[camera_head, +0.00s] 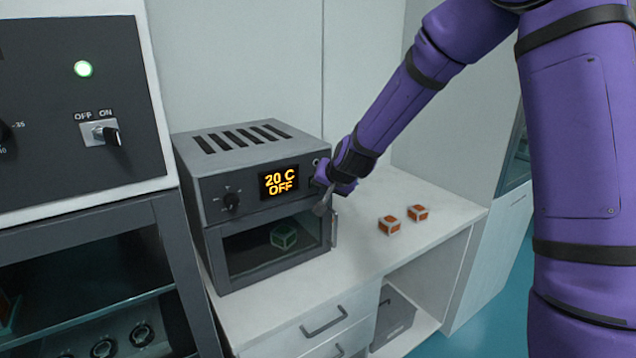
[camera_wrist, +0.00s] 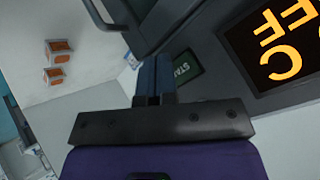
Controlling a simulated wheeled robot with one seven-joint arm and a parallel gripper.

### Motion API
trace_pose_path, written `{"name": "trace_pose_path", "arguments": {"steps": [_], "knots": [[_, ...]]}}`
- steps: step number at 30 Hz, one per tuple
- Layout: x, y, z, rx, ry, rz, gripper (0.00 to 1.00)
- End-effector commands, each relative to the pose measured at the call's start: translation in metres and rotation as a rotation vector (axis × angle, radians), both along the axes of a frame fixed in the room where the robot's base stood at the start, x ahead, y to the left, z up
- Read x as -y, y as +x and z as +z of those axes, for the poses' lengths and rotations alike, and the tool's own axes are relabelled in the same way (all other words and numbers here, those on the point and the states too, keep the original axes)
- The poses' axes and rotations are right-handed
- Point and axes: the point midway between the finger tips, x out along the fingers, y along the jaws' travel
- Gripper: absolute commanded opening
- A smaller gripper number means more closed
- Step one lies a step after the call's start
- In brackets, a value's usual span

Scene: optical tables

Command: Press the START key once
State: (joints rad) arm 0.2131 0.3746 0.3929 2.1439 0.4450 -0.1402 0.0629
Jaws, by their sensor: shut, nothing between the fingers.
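The START key (camera_wrist: 187,67) is a dark green key with pale lettering on the grey oven (camera_head: 265,154) front, seen sideways in the wrist view.
The oven has a dial (camera_head: 231,202) and a glass door with a green cube (camera_head: 284,236) behind it. Two orange-and-white cubes (camera_head: 389,225) (camera_head: 418,213) sit on the white counter (camera_head: 440,243) to the right. Another unit with an OFF/ON switch (camera_head: 104,132) stands left.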

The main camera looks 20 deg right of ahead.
Motion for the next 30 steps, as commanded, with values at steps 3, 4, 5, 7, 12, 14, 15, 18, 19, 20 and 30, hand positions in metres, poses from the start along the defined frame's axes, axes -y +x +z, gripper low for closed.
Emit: {"name": "trace_pose_path", "arguments": {"steps": [3, 4, 5, 7, 12, 14, 15, 18, 19, 20, 30], "knots": [[-0.001, 0.001, 0.000, 0.000, 0.000, 0.000, 0.00], [-0.001, 0.002, 0.000, 0.000, 0.000, 0.000, 0.00], [-0.001, 0.003, 0.000, 0.000, 0.000, 0.000, 0.00], [-0.002, 0.005, 0.000, 0.000, 0.000, 0.000, 0.00], [-0.003, 0.008, 0.000, 0.000, 0.000, 0.000, 0.00], [-0.003, 0.008, 0.000, 0.000, 0.000, 0.000, 0.00], [-0.003, 0.008, 0.000, 0.000, 0.000, 0.000, 0.00], [-0.003, 0.008, 0.000, 0.000, 0.000, 0.000, 0.00], [-0.003, 0.008, 0.000, 0.000, 0.000, 0.000, 0.00], [-0.003, 0.008, 0.000, 0.000, 0.000, 0.000, 0.00], [-0.003, 0.011, 0.000, 0.000, 0.000, 0.000, 0.00]]}}
